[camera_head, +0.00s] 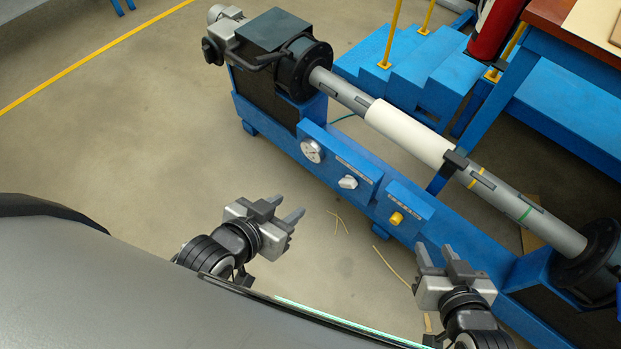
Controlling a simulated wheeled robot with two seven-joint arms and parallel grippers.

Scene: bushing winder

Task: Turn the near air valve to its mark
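The blue winder's front carries a panel with a round white gauge (311,150) and a pale grey knob (348,182). A separate blue box to its right has a yellow knob (396,218). I cannot tell which knob is the near air valve, and the labels and marks are too small to read. My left gripper (288,207) is open and empty over the floor, left of and apart from the grey knob. My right gripper (436,248) is open and empty, to the lower right of the yellow knob and apart from it, fingers pointing up the picture.
The winder's long shaft (348,94) with a white sleeve (407,132) runs above the panels to a black flange (597,258). Blue steps (414,62) and a red cylinder (492,28) stand behind. Yellowish strips (395,270) lie on the floor. Floor at left is clear.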

